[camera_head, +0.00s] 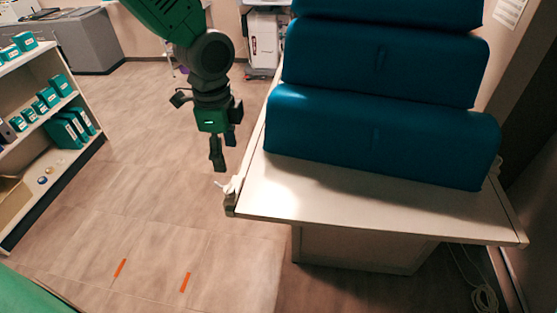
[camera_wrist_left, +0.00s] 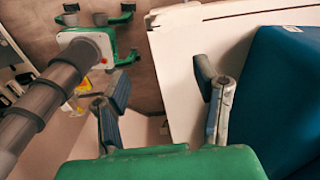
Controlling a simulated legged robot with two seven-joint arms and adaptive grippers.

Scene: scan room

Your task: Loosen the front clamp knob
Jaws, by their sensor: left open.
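A small white clamp knob (camera_head: 227,186) sticks out at the left edge of the white table (camera_head: 300,197), close to its near left corner. My left gripper (camera_head: 223,150) comes down from the top, beyond the knob and slightly left of the table edge. It is open with nothing between its fingers, and it looks apart from the knob. In the left wrist view its two spread fingers (camera_wrist_left: 160,80) straddle the table's edge region. The knob cannot be made out clearly there. My right gripper is not in view.
Large blue cushions (camera_head: 375,135) cover much of the table, right of my left gripper. A white shelf (camera_head: 65,160) with teal boxes stands at the left. The floor (camera_head: 150,190) between shelf and table is clear, with two orange marks. A cable (camera_head: 482,296) lies at lower right.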

